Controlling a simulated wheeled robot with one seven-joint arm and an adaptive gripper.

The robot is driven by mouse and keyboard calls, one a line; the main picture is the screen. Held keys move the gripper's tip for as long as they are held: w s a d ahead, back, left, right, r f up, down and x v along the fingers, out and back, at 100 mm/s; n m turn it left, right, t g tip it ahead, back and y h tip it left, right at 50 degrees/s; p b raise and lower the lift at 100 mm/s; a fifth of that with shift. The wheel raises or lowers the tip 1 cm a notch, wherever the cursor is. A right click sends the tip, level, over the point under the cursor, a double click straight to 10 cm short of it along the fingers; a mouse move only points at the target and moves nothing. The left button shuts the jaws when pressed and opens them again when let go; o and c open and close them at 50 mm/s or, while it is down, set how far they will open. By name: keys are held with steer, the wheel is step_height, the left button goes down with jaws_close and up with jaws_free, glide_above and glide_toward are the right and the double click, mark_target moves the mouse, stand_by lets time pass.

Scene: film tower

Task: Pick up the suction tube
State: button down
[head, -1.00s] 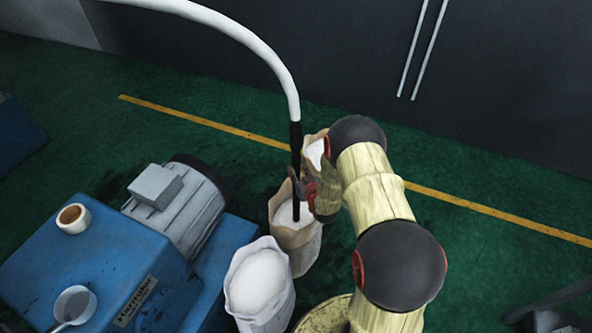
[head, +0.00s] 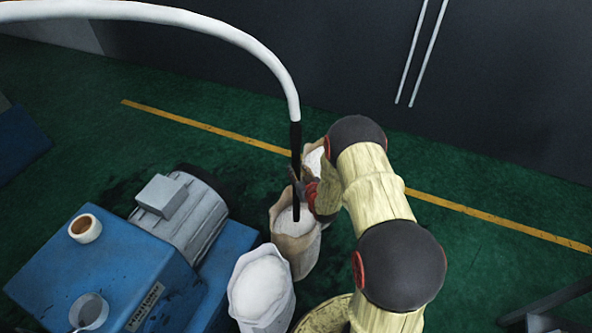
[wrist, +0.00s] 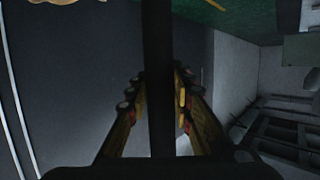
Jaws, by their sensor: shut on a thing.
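The suction tube (head: 295,146) is a black rigid pipe on the end of a thick white hose (head: 262,47) that arches in from the upper left. It stands nearly upright, its lower end over or in the white contents of an open paper sack (head: 292,243). My gripper (head: 297,188) is shut on the tube, above the sack. In the wrist view the tube (wrist: 158,60) runs as a dark bar between the two fingers of my gripper (wrist: 160,100). Whether the tip touches the white contents I cannot tell.
Another open sack of white material (head: 262,290) stands in front, and a third (head: 314,158) stands behind. A blue machine (head: 115,265) with a grey motor (head: 182,212) fills the lower left, with a tape roll (head: 85,228) and a pan (head: 90,309) on it.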

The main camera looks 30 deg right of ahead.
mark_target(299, 139)
steer(key=shift+r+p, duration=8.4)
steer(key=shift+r, duration=0.3)
steer(key=shift+d, duration=0.1)
